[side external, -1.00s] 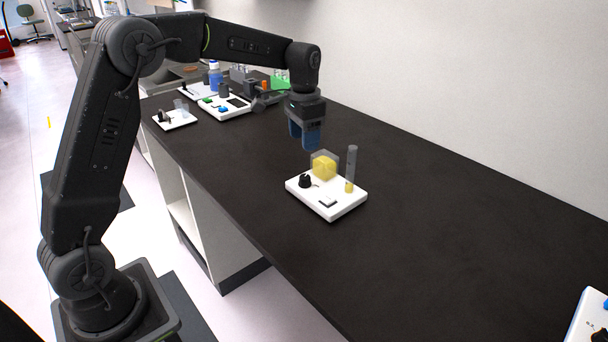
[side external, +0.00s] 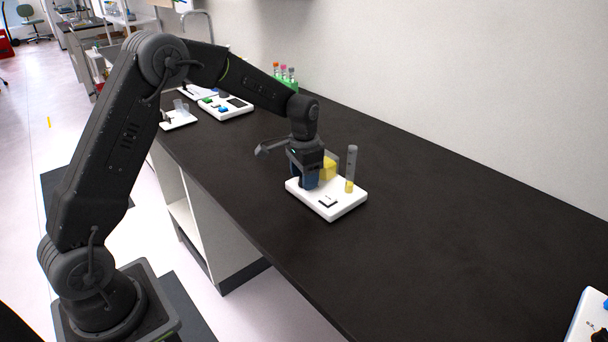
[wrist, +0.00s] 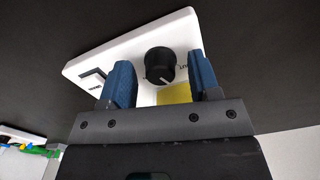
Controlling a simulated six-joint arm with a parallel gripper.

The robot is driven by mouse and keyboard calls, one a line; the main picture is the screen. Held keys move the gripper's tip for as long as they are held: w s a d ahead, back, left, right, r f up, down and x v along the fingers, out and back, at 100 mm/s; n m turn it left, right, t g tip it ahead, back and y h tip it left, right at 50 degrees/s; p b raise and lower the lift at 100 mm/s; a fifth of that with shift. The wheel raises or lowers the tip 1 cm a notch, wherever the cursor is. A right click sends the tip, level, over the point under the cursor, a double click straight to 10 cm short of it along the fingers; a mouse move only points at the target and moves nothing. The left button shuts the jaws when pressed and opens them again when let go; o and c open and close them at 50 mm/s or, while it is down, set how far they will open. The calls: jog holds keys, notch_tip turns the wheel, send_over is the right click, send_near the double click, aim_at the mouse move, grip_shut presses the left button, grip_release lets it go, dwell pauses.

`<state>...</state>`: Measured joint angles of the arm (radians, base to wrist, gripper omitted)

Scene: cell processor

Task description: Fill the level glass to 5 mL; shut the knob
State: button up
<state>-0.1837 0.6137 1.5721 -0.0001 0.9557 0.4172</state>
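The white cell processor base (side external: 328,209) sits on the dark bench. A clear upright level glass (side external: 351,165) stands at its right corner with a little yellow liquid at the bottom; its level mark is too small to read. A yellow-filled container (side external: 329,168) stands behind my gripper and is partly hidden by it. My gripper (side external: 305,184) points down over the black knob. In the wrist view the knob (wrist: 159,65) lies between the two blue fingers of my gripper (wrist: 162,80), with gaps on both sides. The gripper is open. The knob is hidden in the side view.
Another white device (side external: 224,105) and a small white tray (side external: 178,121) stand farther back on the bench. A green rack (side external: 287,82) with tubes is at the wall. A white device (side external: 590,316) is at the lower right edge. The bench right of the base is clear.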

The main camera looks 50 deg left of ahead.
jog(key=c, duration=0.9)
jog(key=shift+n, duration=2.5)
jog(key=o, duration=0.9)
jog(key=shift+o, duration=0.2)
notch_tip(320, 180, up, 14)
